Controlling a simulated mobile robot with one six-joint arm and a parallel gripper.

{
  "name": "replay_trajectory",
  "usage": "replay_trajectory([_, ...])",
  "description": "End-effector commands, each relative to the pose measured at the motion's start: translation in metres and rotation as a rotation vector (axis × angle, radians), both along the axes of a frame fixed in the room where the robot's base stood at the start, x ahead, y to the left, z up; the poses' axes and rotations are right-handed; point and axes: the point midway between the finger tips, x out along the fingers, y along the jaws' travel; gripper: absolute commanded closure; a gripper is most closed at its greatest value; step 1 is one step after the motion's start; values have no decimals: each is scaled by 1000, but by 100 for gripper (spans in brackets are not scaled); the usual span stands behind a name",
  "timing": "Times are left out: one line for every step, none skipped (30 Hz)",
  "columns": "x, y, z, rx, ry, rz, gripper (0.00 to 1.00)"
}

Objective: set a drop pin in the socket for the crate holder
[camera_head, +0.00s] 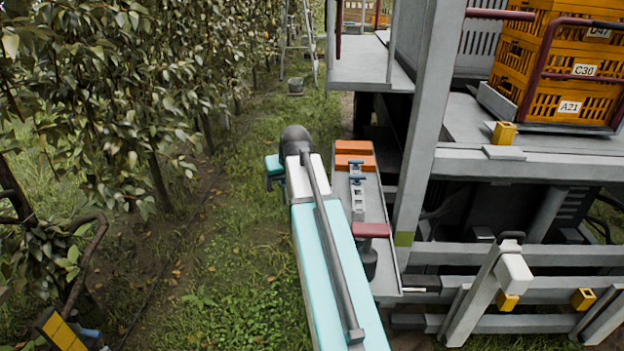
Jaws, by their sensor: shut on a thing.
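My gripper is not visible; my teal and white arm reaches up the middle and bends down at its far end, hiding whatever it holds. Blue-topped pieces, which look like drop pins (357,180), stand in a grey rack (358,205) on a narrow side shelf (376,272) just right of my arm. A grey upright frame with a dark handle, possibly the crate holder (478,300), stands at the lower right against the platform rails. Yellow blocks sit low on it (508,302) and on the rail beside it (583,299). I cannot tell which part is the socket.
Orange boxes (355,162) and a red-topped dark piece (371,230) share the shelf. A grey post (428,120) rises right of it. Stacked orange crates (560,62) stand on the platform deck. Leafy trees (110,90) line the left; grass (232,265) lies open between.

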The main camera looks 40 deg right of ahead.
Motion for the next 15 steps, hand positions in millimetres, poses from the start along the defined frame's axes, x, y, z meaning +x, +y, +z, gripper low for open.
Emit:
replay_trajectory([1, 21, 2, -1, -2, 20, 56])
replay_trajectory([2, 31, 3, 0, -2, 29, 56])
replay_trajectory([3, 45, 4, 0, -2, 40, 56])
replay_trajectory([3, 55, 6, 0, -2, 50, 56])
replay_trajectory([3, 65, 7, 0, -2, 59, 56])
replay_trajectory([4, 78, 8, 0, -2, 71, 56])
replay_trajectory([3, 88, 9, -1, -2, 79, 56])
replay_trajectory([3, 98, 11, -1, -2, 89, 56])
replay_trajectory([3, 111, 12, -1, -2, 99, 56])
replay_trajectory([2, 121, 13, 0, -2, 110, 56])
replay_trajectory([1, 130, 14, -1, -2, 118, 56])
replay_trajectory([1, 144, 15, 0, -3, 130, 56])
replay_trajectory([-1, 153, 16, 1, -3, 138, 56])
replay_trajectory([-2, 163, 17, 0, -4, 148, 56])
replay_trajectory([-3, 175, 18, 0, -4, 159, 56])
